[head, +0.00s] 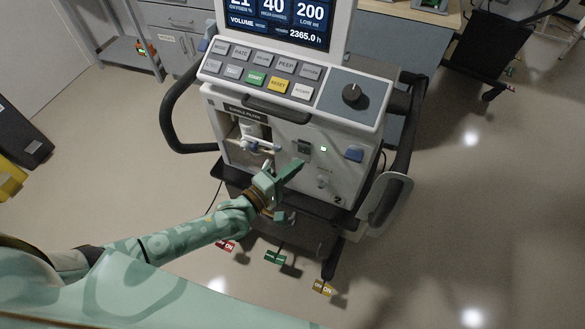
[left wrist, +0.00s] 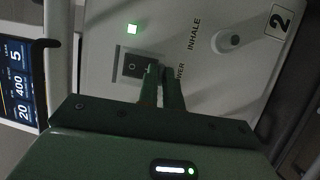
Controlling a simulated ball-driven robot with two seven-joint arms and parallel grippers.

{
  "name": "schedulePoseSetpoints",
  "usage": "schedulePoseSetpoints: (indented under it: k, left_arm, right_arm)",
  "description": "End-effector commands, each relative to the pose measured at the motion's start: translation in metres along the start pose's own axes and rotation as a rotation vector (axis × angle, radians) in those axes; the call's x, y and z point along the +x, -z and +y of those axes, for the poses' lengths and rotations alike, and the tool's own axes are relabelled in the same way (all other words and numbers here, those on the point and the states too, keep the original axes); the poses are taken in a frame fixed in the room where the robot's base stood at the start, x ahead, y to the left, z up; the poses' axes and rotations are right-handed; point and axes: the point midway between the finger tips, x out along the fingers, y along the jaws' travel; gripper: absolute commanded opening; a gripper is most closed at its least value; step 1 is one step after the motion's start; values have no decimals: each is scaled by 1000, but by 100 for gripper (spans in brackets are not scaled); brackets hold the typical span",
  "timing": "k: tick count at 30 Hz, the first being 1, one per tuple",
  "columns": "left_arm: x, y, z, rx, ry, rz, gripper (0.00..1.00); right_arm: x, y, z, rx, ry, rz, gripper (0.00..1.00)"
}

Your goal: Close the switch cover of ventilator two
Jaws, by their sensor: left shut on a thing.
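Ventilator two (head: 345,175), marked 2, stands in the middle of the head view. Its dark power switch (head: 303,146) is on the front panel, left of a lit green lamp (head: 323,149). In the left wrist view the switch (left wrist: 131,66) shows uncovered. My left gripper (head: 298,164) is just below the switch. In the left wrist view my left gripper (left wrist: 160,70) has its fingers close together at the switch's edge, over part of the POWER label. It is shut on the switch cover, which the fingers mostly hide. My right gripper is not in view.
A button panel and dark knob (head: 351,93) overhang the front panel. An open filter bay (head: 250,140) is to the left and a blue part (head: 354,154) to the right. Black side handles flank the machine.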

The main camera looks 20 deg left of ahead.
Motion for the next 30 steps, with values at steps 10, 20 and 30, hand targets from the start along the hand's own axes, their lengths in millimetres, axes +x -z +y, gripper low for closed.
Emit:
schedulePoseSetpoints:
  k: [10, 20, 30]
  left_arm:
    - [0, 0, -1, 0, 1, 0, 29]
    - [-17, 0, 0, 0, 3, 0, 29]
    - [-106, 0, 0, 0, 6, -2, 29]
  right_arm:
    - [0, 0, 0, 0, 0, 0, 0]
    - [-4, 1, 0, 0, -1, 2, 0]
    - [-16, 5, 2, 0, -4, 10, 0]
